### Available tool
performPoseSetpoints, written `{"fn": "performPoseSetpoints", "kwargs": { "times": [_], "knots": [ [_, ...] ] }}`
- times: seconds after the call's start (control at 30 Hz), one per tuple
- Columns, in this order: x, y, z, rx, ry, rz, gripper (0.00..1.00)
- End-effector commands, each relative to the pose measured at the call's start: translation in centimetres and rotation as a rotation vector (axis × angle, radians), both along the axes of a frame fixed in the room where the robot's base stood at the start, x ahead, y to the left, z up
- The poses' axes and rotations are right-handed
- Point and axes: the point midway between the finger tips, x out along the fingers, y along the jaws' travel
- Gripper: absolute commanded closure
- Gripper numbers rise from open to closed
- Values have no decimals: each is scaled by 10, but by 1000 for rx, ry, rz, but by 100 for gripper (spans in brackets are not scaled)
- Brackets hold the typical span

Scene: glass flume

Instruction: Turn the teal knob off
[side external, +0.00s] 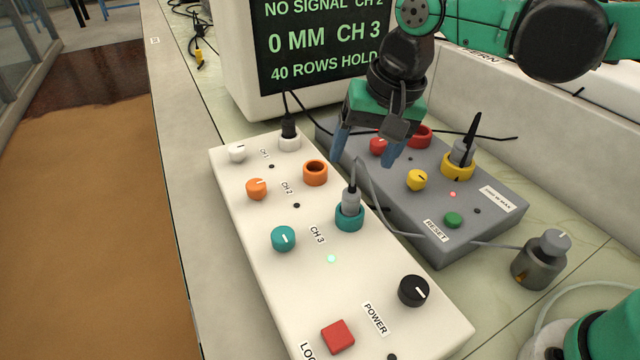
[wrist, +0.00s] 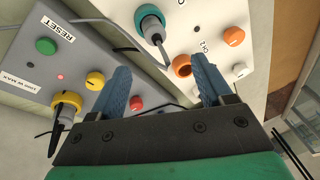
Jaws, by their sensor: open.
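The teal knob (side external: 283,238) is on the white box (side external: 240,195) in the CH 3 row, with a white mark on its face. A lit pale green lamp (side external: 331,258) is below and right of it. A teal socket (side external: 349,215) to its right holds a grey plug with a cable. My gripper (side external: 366,158) is open and empty, above the far part of the boxes, up and right of the teal knob. In the wrist view my blue fingers (wrist: 160,88) are spread apart near the orange socket (wrist: 182,66). The teal knob is not in the wrist view.
A grey box (side external: 480,215) with a yellow knob (side external: 417,180) and green button stands right of the white box. A screen (side external: 320,45) reads "0 MM CH 3". A black knob (side external: 414,291) and red button (side external: 338,336) are at the white box's near end. Cables run between the boxes.

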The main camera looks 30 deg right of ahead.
Motion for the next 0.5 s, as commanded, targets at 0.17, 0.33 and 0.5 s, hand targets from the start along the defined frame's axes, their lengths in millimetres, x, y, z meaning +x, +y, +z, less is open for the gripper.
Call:
{"fn": "performPoseSetpoints", "kwargs": {
  "times": [0.17, 0.33, 0.5],
  "knots": [
    [11, 65, -15, -3, 159, -172, 28],
    [9, 102, -30, -35, 241, -295, 28],
    [7, 113, -40, -50, 265, -341, 28]
  ]
}}
